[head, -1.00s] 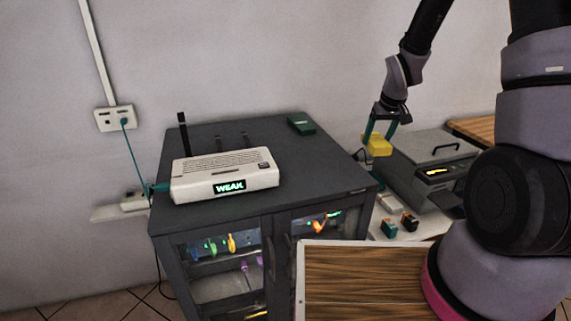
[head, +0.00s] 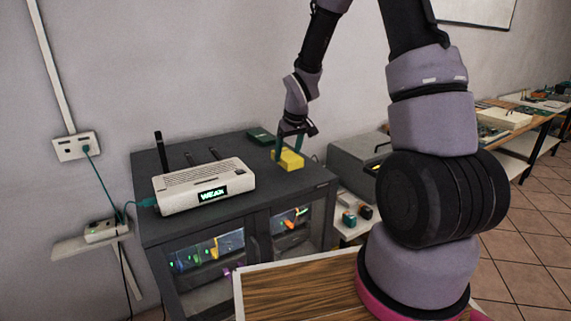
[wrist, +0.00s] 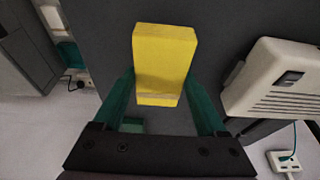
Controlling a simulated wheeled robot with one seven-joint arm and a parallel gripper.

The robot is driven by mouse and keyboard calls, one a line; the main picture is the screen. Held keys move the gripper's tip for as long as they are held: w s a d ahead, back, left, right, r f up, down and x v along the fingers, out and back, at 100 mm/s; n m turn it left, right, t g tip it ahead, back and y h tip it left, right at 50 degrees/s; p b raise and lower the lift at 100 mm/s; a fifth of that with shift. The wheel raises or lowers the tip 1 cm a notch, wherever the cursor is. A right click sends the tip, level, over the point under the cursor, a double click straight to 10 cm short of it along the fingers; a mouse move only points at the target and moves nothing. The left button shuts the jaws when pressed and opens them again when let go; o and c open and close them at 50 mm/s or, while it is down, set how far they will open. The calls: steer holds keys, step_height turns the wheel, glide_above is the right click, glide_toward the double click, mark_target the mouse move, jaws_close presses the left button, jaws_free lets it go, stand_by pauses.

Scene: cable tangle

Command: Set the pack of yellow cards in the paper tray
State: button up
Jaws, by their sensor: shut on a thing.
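The pack of yellow cards (head: 287,160) is a plain yellow block. My gripper (head: 290,146) is shut on it, with one green finger on each side. In the head view the pack appears over the right part of the dark cabinet top (head: 250,200); I cannot tell whether it touches the surface. In the wrist view the pack (wrist: 164,58) sits between the fingers (wrist: 160,85) and extends beyond their tips. I cannot make out with certainty which thing is the paper tray.
A white router (head: 205,187) with black antennas stands on the cabinet's left. A dark green box (head: 261,136) lies behind the pack. A grey machine (head: 350,160) stands to the right, with small boxes (head: 349,218) before it. A bench (head: 540,130) with clutter runs along the right wall.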

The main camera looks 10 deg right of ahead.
mark_target(289, 156)
steer(key=shift+f, duration=1.9)
steer(key=shift+f, duration=0.15)
steer(key=o, duration=1.4)
